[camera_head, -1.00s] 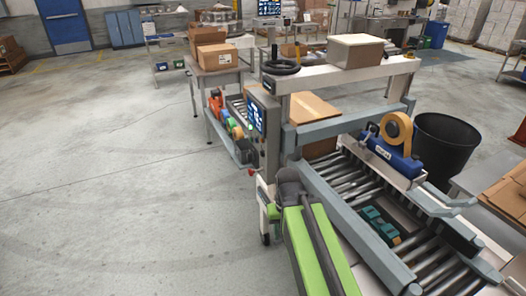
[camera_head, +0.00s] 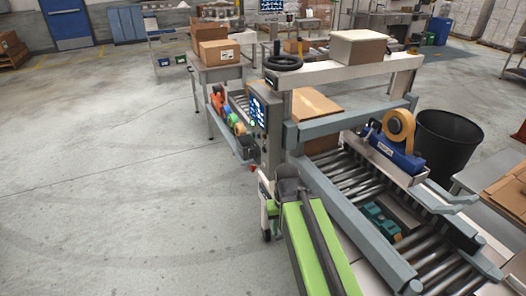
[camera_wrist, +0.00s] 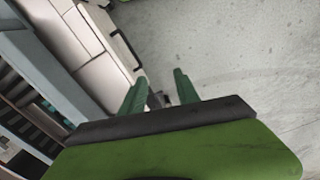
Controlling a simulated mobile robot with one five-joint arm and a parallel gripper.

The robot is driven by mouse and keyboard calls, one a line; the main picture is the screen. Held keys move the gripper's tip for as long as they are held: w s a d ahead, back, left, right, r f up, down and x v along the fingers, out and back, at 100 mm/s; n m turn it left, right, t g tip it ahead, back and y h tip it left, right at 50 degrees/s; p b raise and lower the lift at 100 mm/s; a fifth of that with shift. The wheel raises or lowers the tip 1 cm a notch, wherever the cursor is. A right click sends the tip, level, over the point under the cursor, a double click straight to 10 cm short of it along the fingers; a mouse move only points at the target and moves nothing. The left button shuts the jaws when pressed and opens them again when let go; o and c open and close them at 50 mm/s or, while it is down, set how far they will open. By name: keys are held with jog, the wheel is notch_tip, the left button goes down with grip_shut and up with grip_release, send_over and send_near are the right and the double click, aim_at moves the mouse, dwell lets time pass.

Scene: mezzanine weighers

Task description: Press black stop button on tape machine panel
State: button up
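The tape machine (camera_head: 345,70) stands right of centre in the head view, with a roller bed and grey side rails. Its control panel (camera_head: 258,112) is on the left post, seen at an angle, with a lit blue screen. The panel's buttons are too small to tell apart, so I cannot pick out the black stop button. In the wrist view my gripper (camera_wrist: 159,77) is open, its two green fingers apart with nothing between them. It points down past the machine's pale side towards the floor. The panel is not recognisable in the wrist view.
A blue tape head (camera_head: 395,157) with a tan roll sits over the rollers. A cardboard box (camera_head: 312,104) is inside the machine. A side shelf (camera_head: 243,152) holds coloured rolls left of the panel. A black bin (camera_head: 445,145) stands right. The floor at left is clear.

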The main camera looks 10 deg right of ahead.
grip_shut()
jog(key=shift+a, duration=0.1)
dwell(1.2)
